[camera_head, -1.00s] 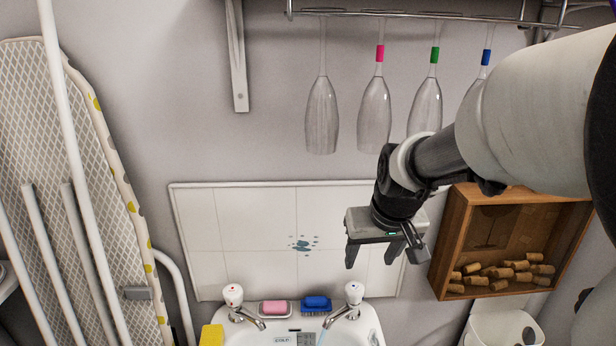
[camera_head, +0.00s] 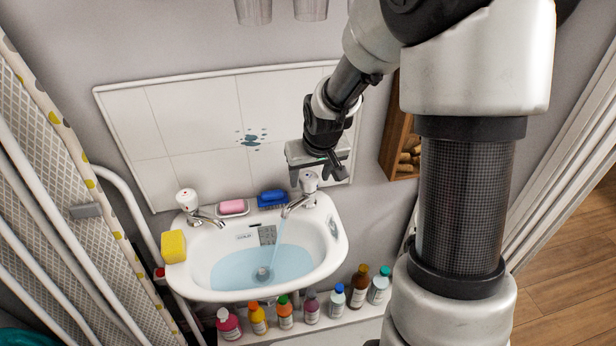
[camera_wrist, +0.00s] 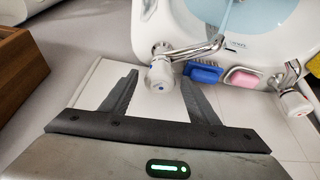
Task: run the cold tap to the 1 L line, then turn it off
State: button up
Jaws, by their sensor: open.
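The cold tap (camera_head: 309,183), with a blue dot on its white knob, stands at the right of the white basin (camera_head: 335,250). A thin stream of water (camera_head: 278,236) runs from its spout into the basin. Pale blue water (camera_head: 235,272) lies in the basin. No 1 L line can be made out. My gripper (camera_head: 316,178) is open and empty, just above and behind the cold knob. In the wrist view, the cold knob (camera_wrist: 161,75) shows between my open fingertips (camera_wrist: 160,82); contact cannot be told. The hot tap (camera_head: 188,199) has a red dot.
A pink soap (camera_head: 232,207) and blue brush (camera_head: 271,197) lie between the taps. A yellow sponge (camera_head: 173,246) sits on the left rim. Several bottles (camera_head: 311,307) stand on a ledge below. A wooden box of corks (camera_head: 397,130) hangs at right, the ironing board (camera_head: 50,170) at left.

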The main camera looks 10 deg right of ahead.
jog(key=shift+w+f, duration=0.25)
jog(key=shift+f, duration=0.35)
jog(key=c, duration=0.9)
jog(key=shift+c, duration=0.5)
jog(key=shift+b, duration=0.3)
